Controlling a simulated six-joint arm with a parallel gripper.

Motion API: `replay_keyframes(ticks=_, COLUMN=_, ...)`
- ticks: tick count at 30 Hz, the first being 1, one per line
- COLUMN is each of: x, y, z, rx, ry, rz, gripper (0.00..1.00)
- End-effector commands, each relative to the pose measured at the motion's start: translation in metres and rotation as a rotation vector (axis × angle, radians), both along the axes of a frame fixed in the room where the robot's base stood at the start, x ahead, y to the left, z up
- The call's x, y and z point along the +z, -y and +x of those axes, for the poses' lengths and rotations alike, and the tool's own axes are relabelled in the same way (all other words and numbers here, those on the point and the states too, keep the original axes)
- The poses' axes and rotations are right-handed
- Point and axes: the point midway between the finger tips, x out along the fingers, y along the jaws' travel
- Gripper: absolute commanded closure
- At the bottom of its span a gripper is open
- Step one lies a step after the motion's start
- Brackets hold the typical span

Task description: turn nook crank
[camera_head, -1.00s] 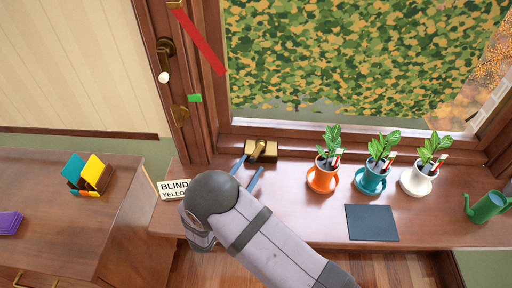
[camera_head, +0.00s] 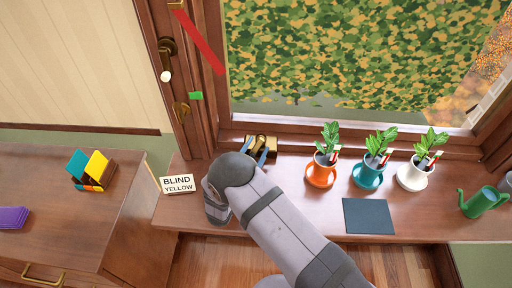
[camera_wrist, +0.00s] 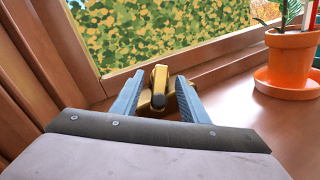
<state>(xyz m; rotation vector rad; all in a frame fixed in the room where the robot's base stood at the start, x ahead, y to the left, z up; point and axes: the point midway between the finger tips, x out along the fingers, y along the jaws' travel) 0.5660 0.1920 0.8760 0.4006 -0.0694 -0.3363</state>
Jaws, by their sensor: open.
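A brass crank-like fitting (camera_head: 262,140) sits on the window sill against the frame; its rounded arm points toward me in the wrist view (camera_wrist: 159,82). My gripper (camera_head: 259,147) is open, and its blue fingers (camera_wrist: 159,90) stand on either side of the brass arm, with gaps visible. A second brass crank with a white knob (camera_head: 165,76) is on the left window post. I cannot tell from the pictures alone which is the nook crank. My forearm hides part of the sill behind the gripper.
A sign reading BLIND YELLOW (camera_head: 177,185) stands left of my arm. Potted plants in orange (camera_head: 321,175), teal (camera_head: 367,176) and white (camera_head: 412,176) pots are to the right, with a dark mat (camera_head: 369,216) and green watering can (camera_head: 483,203).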

Motion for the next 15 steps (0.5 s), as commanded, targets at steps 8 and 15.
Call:
replay_keyframes(ticks=8, x=-0.0006, y=0.001, z=0.0023, rx=0.0, ry=-0.001, rz=-0.001, gripper=0.6)
replay_keyframes(ticks=15, x=-0.0005, y=0.0009, z=0.0022, rx=0.0, ry=-0.001, rz=-0.001, gripper=0.99)
